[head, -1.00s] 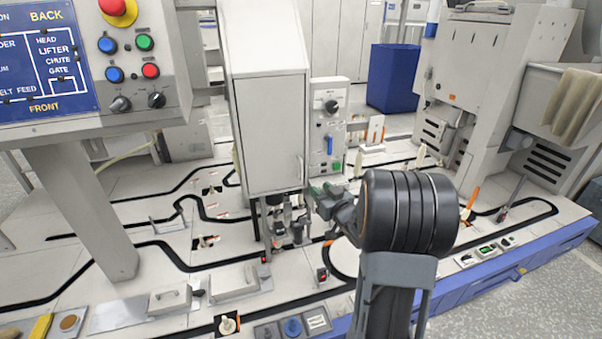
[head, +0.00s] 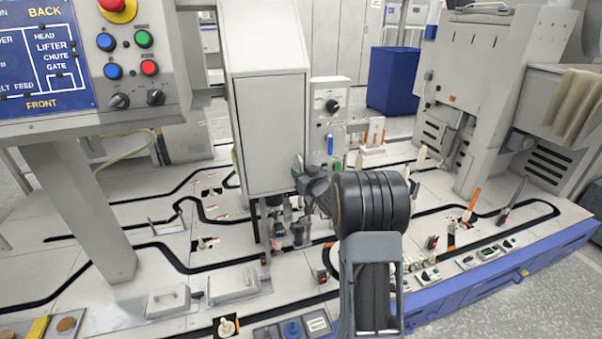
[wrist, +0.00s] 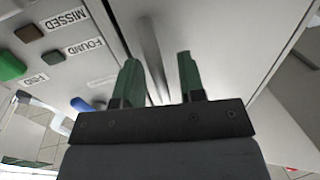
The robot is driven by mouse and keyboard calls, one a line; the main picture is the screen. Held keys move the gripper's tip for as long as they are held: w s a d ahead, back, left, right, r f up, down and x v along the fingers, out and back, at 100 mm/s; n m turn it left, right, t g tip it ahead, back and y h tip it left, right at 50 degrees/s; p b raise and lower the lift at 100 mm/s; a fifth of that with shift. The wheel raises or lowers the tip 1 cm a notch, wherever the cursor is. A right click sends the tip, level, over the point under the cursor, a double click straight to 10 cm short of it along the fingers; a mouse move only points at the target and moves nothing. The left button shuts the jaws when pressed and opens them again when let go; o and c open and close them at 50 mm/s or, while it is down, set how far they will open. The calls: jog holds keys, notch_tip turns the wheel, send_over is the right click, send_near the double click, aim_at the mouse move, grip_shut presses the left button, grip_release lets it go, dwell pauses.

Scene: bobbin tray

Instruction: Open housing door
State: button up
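The tall grey housing (head: 262,50) stands in the middle of the head view, and its door (head: 275,130) looks closed. The door handle is a thin upright bar; in the head view my gripper (head: 298,166) covers it. In the wrist view the handle (wrist: 151,50) runs between the two green fingers of my gripper (wrist: 159,58), nearer the left one. The fingers are apart, with a gap on the right side of the bar. I cannot tell whether the left finger touches it.
A control box with a dial and buttons (head: 329,105) stands close to the right of the housing; its labels show in the wrist view. A button panel (head: 130,60) hangs at the left. Small levers and fixtures cover the worktop (head: 120,225) below. A blue bin (head: 393,80) stands behind.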

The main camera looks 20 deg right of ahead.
grip_shut()
dwell(0.3)
dwell(0.3)
